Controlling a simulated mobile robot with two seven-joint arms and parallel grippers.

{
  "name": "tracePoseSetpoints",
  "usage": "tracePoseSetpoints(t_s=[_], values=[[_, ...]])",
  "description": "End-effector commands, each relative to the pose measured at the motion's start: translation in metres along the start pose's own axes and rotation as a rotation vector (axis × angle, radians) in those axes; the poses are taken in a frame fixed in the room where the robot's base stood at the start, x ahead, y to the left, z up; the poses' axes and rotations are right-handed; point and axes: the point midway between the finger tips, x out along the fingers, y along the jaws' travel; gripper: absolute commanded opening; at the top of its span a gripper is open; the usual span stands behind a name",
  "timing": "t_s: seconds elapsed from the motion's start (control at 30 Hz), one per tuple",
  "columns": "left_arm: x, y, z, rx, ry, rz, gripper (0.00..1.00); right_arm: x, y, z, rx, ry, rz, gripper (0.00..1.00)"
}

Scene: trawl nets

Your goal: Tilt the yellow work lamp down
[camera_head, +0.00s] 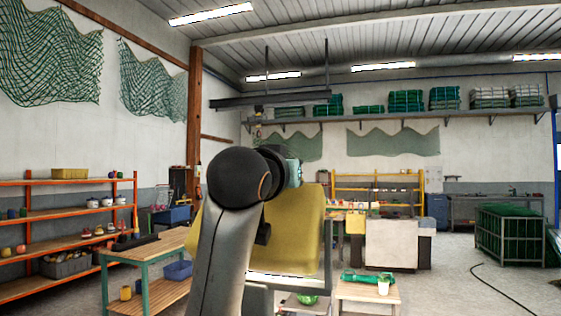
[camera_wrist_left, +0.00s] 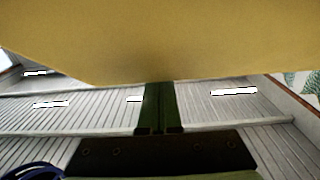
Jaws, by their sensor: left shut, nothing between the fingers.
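The yellow work lamp (camera_head: 305,228) stands close in front of me in the head view, partly hidden by my own arm. Its broad yellow housing has a bright white strip along its lower edge. In the left wrist view the lamp's yellow surface (camera_wrist_left: 160,40) fills the upper part of the picture. My left gripper (camera_wrist_left: 160,88) shows there as two dark green fingers held together with nothing between them. Their tips meet the lamp's lower edge in the picture; I cannot tell whether they touch it. My right gripper is in neither view.
A wooden-topped table (camera_head: 150,246) stands left of the lamp, and orange shelves (camera_head: 65,213) stand farther left.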

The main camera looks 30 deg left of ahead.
Motion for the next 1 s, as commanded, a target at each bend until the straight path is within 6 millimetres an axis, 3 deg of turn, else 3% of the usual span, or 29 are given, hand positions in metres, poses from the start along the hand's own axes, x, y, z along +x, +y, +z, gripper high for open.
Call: tracePoseSetpoints(t_s=[0.33, 1.0], values=[[0.0064, -0.0005, 0.0055, 0.0, -0.102, 0.0, 0.0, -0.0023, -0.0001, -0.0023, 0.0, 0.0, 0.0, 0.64], [0.0078, -0.0024, 0.0013, -0.001, -0.108, -0.001, 0.0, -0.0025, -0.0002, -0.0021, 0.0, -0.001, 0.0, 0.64]])
